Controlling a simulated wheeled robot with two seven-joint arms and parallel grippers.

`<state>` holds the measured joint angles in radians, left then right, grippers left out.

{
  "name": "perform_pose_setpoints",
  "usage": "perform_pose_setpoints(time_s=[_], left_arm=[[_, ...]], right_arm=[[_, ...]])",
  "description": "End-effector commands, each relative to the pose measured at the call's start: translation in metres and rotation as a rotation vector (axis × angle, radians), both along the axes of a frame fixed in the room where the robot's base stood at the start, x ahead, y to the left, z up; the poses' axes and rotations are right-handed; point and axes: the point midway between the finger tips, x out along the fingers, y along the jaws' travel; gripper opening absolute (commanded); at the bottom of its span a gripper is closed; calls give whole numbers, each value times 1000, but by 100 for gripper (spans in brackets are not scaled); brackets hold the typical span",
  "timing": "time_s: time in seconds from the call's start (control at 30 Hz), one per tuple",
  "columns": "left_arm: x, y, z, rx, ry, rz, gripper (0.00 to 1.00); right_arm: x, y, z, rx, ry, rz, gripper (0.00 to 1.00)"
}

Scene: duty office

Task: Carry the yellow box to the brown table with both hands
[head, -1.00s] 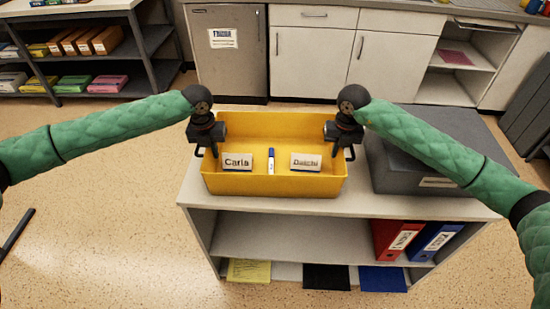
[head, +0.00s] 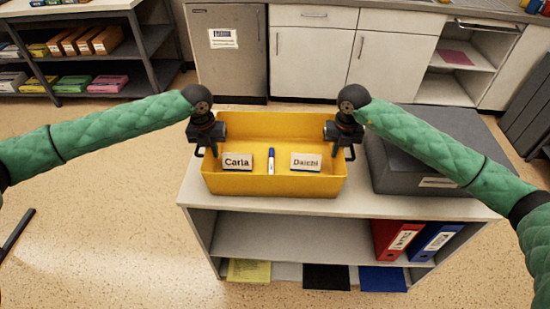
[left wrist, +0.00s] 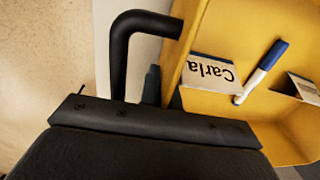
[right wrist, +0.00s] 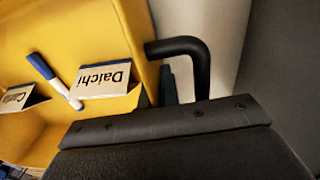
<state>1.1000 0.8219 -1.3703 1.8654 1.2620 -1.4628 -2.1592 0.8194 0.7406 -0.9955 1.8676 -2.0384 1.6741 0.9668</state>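The yellow box (head: 275,185) is an open bin on the pale top of a low shelf unit. Inside are a "Carla" name card (head: 237,162), a "Daichi" name card (head: 305,162) and a blue-and-white marker (head: 271,160) between them. My left gripper (head: 207,150) is at the box's left wall and my right gripper (head: 343,150) at its right wall. Both point down over the rim and look shut on the walls. In the left wrist view (left wrist: 162,92) and right wrist view (right wrist: 158,92), the finger pads sit close on either side of the wall; their lower ends are hidden. No brown table is recognisable.
A dark grey box (head: 425,180) stands close to the right on the same shelf unit (head: 400,207). Red (head: 397,240) and blue (head: 435,241) binders stand below. White cabinets (head: 313,65) and a grey rack (head: 150,75) are behind. Floor at left is mostly clear.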

Motion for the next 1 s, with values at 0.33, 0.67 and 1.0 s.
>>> perform_pose_setpoints(time_s=[0.33,0.67,1.0], left_arm=[[1,2,19,2,-1,3,0],[1,2,44,3,0,3,0],[1,2,50,3,0,3,0]], right_arm=[[1,-2,19,-3,-1,-3,0],[1,-2,44,-3,0,-3,0],[1,-2,50,-3,0,-3,0]])
